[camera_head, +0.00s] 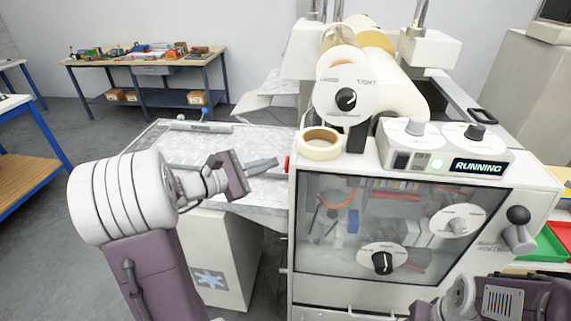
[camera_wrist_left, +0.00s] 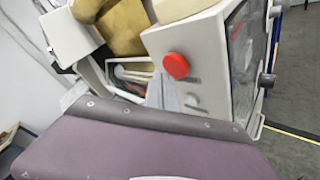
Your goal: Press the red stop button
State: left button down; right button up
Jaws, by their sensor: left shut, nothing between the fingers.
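The red stop button (camera_wrist_left: 176,66) is a round red knob on the pale side wall of the machine in the left wrist view. In the head view only a thin red edge of it (camera_head: 287,163) shows at the machine's left side. My left gripper (camera_head: 264,166) is shut and empty, its fingers pointing right at the button. The tips look a short way left of it; whether they touch is hard to tell. In the left wrist view its grey fingers (camera_wrist_left: 163,91) appear just left of and below the button. My right arm shows at the lower right, but its jaws do not.
The machine (camera_head: 310,230) has a glass front, dials, a lit RUNNING display (camera_head: 478,167) and a tape roll (camera_head: 320,144) on top. A grey flat bed (camera_head: 250,140) extends left, under my left gripper. A workbench (camera_head: 140,62) stands at the back left.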

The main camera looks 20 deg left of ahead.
pick_arm(q)
jog(key=shift+w+d, duration=0.15)
jog(key=shift+d, duration=0.3)
jog(key=shift+d+b, duration=0.35)
jog(key=shift+b, duration=0.05)
dwell(0.7)
jog(key=shift+a, duration=0.8)
jog(key=shift+a, duration=0.1)
jog(key=a, duration=0.2)
jog(key=s+a, duration=0.1)
jog(key=a, duration=0.1)
jog(key=shift+s+a, duration=0.2)
jog(key=shift+a, duration=0.15)
